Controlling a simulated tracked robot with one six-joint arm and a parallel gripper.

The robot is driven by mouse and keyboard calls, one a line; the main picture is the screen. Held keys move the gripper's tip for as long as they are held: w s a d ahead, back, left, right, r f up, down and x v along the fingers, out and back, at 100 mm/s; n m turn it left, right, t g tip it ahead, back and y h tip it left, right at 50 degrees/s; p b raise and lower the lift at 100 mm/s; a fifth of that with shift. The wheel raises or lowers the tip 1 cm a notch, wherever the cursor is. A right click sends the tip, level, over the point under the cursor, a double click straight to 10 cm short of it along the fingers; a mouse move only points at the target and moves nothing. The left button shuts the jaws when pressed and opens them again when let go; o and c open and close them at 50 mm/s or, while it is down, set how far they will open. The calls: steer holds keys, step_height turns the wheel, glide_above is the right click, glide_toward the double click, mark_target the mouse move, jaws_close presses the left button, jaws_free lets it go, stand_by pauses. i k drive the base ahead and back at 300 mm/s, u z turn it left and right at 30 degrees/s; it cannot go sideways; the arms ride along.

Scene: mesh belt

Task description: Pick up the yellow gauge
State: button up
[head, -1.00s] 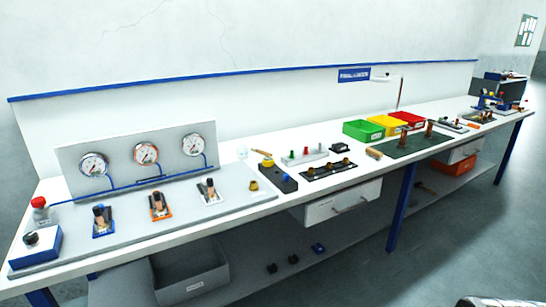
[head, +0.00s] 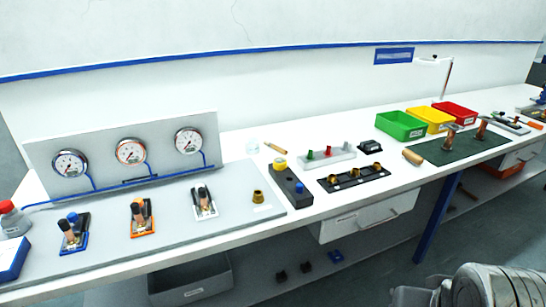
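A small round yellow piece (head: 279,163) sits at the back end of a dark block (head: 292,186) on the white bench; it is the only small yellow item that could be the gauge, but I cannot make out a dial on it. Three round gauges with white faces are on the grey upright panel: a blue-rimmed one (head: 70,163), an orange-rimmed one (head: 131,152) and a pale-rimmed one (head: 188,140). A grey metal part of my arm shows at the bottom right corner, away from the bench items. My gripper is not in view.
A brass fitting (head: 258,197) stands on the grey board left of the dark block. A black rack (head: 354,179) and a grey strip with coloured knobs (head: 328,157) lie right of it. Green (head: 401,126), yellow (head: 432,119) and red (head: 455,113) bins stand farther right.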

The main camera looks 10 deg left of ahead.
mark_target(279, 163)
steer(key=u, duration=0.35)
steer(key=i, duration=0.7)
steer(key=u, duration=1)
steer(key=i, duration=0.7)
steer(key=u, duration=0.4)
